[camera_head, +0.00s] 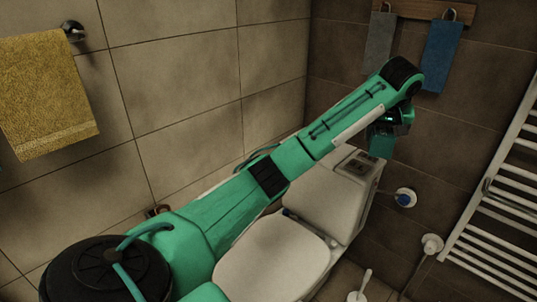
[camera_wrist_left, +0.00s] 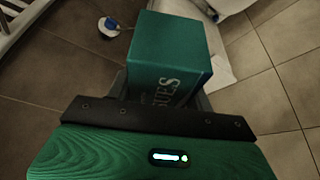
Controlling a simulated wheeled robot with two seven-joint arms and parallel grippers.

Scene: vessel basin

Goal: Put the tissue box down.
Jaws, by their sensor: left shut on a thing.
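The tissue box (camera_wrist_left: 168,48) is dark green with pale lettering on one side and fills the upper middle of the left wrist view. My left gripper (camera_wrist_left: 162,92) is shut on it, with grey fingers at either side of its near end. In the head view the left gripper (camera_head: 388,129) is at the far end of my arm, near the toilet tank's right back corner. A small green part of the tissue box (camera_head: 381,146) shows below it. I cannot tell whether the box touches anything. My right gripper is not in view.
The white toilet (camera_head: 272,262) and its tank (camera_head: 318,196) stand below my left arm, a panel (camera_head: 357,164) on the tank top. Grey (camera_head: 379,45) and blue (camera_head: 441,55) towels hang behind the gripper. A white towel rail (camera_head: 500,205) is at right, a yellow towel (camera_head: 45,95) at left.

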